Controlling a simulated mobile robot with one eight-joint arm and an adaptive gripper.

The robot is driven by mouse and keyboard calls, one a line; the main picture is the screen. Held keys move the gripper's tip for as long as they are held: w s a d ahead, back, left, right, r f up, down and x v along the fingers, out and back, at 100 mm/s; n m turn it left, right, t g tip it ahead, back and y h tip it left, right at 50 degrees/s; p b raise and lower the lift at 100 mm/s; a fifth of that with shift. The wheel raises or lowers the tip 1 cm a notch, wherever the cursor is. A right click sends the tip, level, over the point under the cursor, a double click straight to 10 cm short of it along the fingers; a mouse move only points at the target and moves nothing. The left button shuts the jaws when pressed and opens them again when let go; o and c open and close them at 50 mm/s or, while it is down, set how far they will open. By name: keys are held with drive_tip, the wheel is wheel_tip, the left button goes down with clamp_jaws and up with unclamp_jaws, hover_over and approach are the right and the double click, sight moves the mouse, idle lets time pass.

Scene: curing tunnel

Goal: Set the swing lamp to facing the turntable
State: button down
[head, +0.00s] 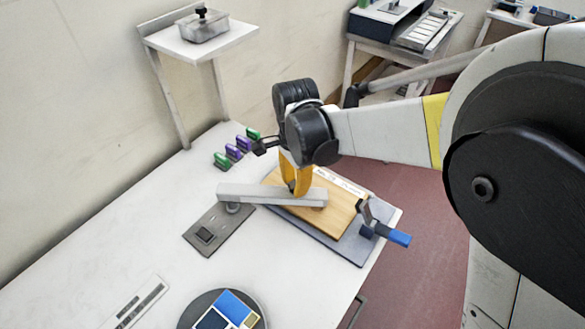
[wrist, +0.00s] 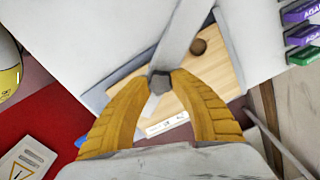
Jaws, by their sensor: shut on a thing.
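The swing lamp is a long pale grey bar (head: 262,194) on a pivot above a dark grey base plate (head: 207,237). Its bar reaches right from the pivot, over a wooden board. The turntable, a dark grey disc (head: 188,318), is at the bottom of the head view, cut off, with blue and cream pieces on it. My gripper (head: 298,190) is over the bar's right part, yellow fingers pointing down. In the wrist view my gripper (wrist: 160,84) is shut on a small dark grey knob (wrist: 159,82) on the bar (wrist: 182,32). The fingers hide part of the bar.
The wooden board (head: 338,208) lies on a grey mat at the table's right edge, with a blue-handled clamp (head: 385,228) there. Several green and purple blocks (head: 235,150) stand behind the lamp. A wall shelf (head: 200,40) is at back left. The table's left part is mostly clear.

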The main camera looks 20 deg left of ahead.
drive_tip(key=s+m, duration=0.6)
drive_tip(key=s, duration=0.4)
drive_tip(key=shift+m, duration=0.3)
drive_tip(key=c, duration=1.1)
unclamp_jaws()
wheel_tip(320, 180, up, 12)
